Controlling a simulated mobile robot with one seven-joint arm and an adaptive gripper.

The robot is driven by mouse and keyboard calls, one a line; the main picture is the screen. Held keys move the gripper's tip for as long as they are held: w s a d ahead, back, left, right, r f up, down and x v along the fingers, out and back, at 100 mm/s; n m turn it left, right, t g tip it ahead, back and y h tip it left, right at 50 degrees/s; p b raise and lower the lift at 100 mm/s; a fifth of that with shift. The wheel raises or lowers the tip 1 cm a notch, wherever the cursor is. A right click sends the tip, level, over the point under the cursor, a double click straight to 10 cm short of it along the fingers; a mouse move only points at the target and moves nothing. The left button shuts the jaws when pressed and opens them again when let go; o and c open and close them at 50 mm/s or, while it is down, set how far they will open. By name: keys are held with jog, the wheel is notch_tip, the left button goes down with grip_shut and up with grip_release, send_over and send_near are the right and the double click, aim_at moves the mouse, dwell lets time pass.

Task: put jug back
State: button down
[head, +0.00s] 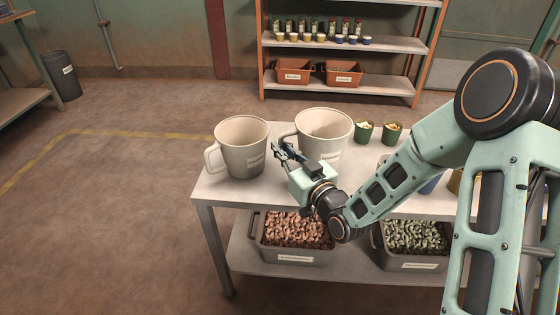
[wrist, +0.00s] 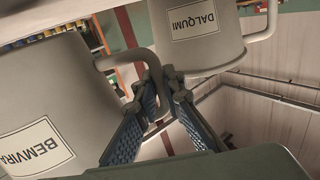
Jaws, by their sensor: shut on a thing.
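Two large pale grey jugs show side by side at the table's left end. The right one, labelled BEMVIRA (wrist: 42,150) in the wrist view, is the right jug (head: 328,125) in the head view, with its handle on the left. My gripper (head: 281,152) is in front of its left side. In the wrist view my blue-padded fingers (wrist: 162,95) are shut on its handle (wrist: 143,57). My gripper hides its lower part, so I cannot tell whether it touches the table. The left jug (head: 243,148), labelled DALQUMI (wrist: 195,25), stands upright, handle to the left.
The table (head: 228,188) has two small green cups (head: 363,132) behind and right of the jugs. Bins of brown nuts (head: 294,230) and green nuts (head: 415,236) sit on its lower shelf. An orange rack (head: 350,87) stands behind. The floor on the left is open.

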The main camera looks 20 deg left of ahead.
jog(key=shift+w+a+f+b, duration=0.15)
jog(key=shift+f+b, duration=0.2)
jog(key=shift+f, duration=0.6)
jog(key=shift+a+f+b, duration=0.15)
jog(key=shift+f+b, duration=0.2)
jog(key=shift+f, duration=0.65)
jog(key=shift+f, duration=0.15)
jog(key=c, duration=2)
grip_release()
jog(key=shift+c, duration=0.2)
jog(key=shift+r, duration=0.2)
jog(key=shift+s+d, duration=0.2)
jog(key=shift+d, duration=0.05)
jog(key=p+v, duration=0.1)
jog(key=v, duration=1)
jog(key=shift+s+d, duration=0.15)
jog(key=shift+s, duration=0.05)
